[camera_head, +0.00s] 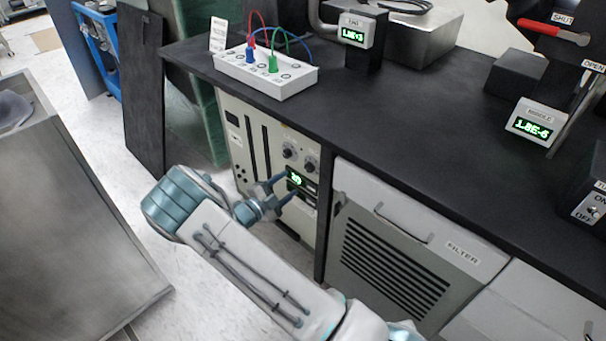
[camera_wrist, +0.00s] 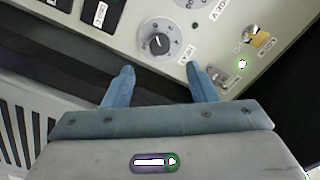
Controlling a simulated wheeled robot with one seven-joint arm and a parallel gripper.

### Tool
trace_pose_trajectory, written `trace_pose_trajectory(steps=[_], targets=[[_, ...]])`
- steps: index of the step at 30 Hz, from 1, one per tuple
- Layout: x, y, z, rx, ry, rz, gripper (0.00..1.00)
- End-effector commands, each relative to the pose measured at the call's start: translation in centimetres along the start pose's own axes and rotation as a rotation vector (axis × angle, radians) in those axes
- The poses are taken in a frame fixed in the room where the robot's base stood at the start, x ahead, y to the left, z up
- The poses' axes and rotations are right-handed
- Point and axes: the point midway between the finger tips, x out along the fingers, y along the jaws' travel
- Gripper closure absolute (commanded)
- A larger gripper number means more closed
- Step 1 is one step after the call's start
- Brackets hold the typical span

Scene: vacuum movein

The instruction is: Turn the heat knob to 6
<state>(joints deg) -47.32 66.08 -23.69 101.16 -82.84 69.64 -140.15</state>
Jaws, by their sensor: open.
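A pale control panel (camera_head: 262,137) stands under the black bench in the head view, with two dark round knobs, a left one (camera_head: 290,152) and a right one (camera_head: 311,163). In the wrist view, one dark knob on a numbered grey dial (camera_wrist: 158,42) lies just beyond the fingertips, roughly centred between them; a second dial (camera_wrist: 190,3) is cut off at the top edge.
A green-lit display (camera_head: 296,179) sits below the knobs, partly behind my gripper. A filter cabinet (camera_head: 400,250) with a handle stands right of the panel. A white cable box (camera_head: 265,73) rests above.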

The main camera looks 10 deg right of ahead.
Motion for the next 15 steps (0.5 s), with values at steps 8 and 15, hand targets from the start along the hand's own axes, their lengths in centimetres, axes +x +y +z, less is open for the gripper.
trace_pose_trajectory(steps=[8, 15], targets=[[5.6, 0.1, 0.1, 0.002, 0.001, 0.001, 0.48], [8.0, 0.0, 0.2, 0.002, -0.002, -0.001, 0.48]])
